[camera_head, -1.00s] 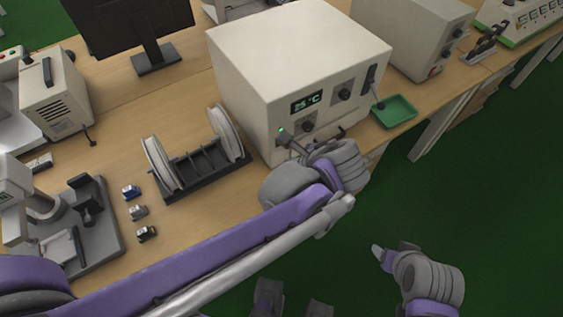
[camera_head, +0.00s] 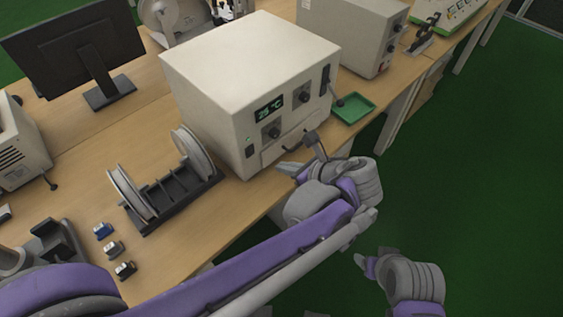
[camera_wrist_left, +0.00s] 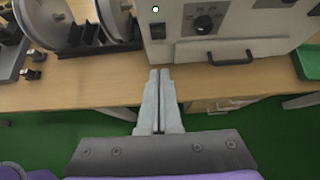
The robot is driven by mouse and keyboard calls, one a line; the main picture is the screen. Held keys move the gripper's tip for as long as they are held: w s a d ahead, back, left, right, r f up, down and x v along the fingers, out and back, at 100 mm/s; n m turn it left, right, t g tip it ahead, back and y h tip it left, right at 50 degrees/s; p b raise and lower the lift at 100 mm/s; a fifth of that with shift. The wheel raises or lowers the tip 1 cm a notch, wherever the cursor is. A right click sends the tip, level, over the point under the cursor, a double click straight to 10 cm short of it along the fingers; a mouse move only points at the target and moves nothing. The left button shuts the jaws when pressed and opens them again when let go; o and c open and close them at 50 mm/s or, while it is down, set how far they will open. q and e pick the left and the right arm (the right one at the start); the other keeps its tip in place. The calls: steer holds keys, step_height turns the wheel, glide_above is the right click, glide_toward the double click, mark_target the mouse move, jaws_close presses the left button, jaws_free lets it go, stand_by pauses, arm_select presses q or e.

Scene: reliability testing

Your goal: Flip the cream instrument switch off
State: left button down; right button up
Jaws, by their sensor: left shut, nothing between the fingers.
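The cream instrument (camera_head: 215,105) stands on the bench with its front panel facing my left arm. Its small dark switch (camera_head: 249,151) is low at the panel's left, below a small indicator light (camera_head: 248,140). In the left wrist view, the switch (camera_wrist_left: 157,31) lies ahead of the fingertips, and the light (camera_wrist_left: 155,9) looks white. The switch's tilt is too small to read. My left gripper (camera_head: 287,168) is shut and empty, in front of and below the panel, apart from the switch. My right gripper (camera_head: 361,261) hangs over the green floor; its jaw opening is unclear.
A handle (camera_wrist_left: 232,58) sticks out of the panel right of the switch, with a knob (camera_wrist_left: 204,24) above. A spool rack (camera_head: 175,205) stands close left of the instrument. A green tray (camera_head: 352,109) lies to its right. The space before the bench edge is free.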

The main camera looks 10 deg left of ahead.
mark_target(252, 151)
arm_select(q)
steer(key=shift+w+a+f, duration=0.7)
steer(key=shift+w+a, duration=0.3)
steer(key=shift+a, duration=0.3)
steer(key=shift+w+a+f, duration=0.65)
steer(key=shift+w+a, duration=0.4)
steer(key=shift+a, duration=0.3)
steer(key=shift+w+a+f, duration=0.7)
steer(key=shift+w+a, duration=0.3)
steer(key=shift+a, duration=0.3)
steer(key=shift+w+a+r, duration=0.15)
steer(key=shift+w+a, duration=0.05)
steer(key=shift+a, duration=0.1)
steer(key=shift+r+p, duration=0.65)
steer(key=shift+r, duration=0.15)
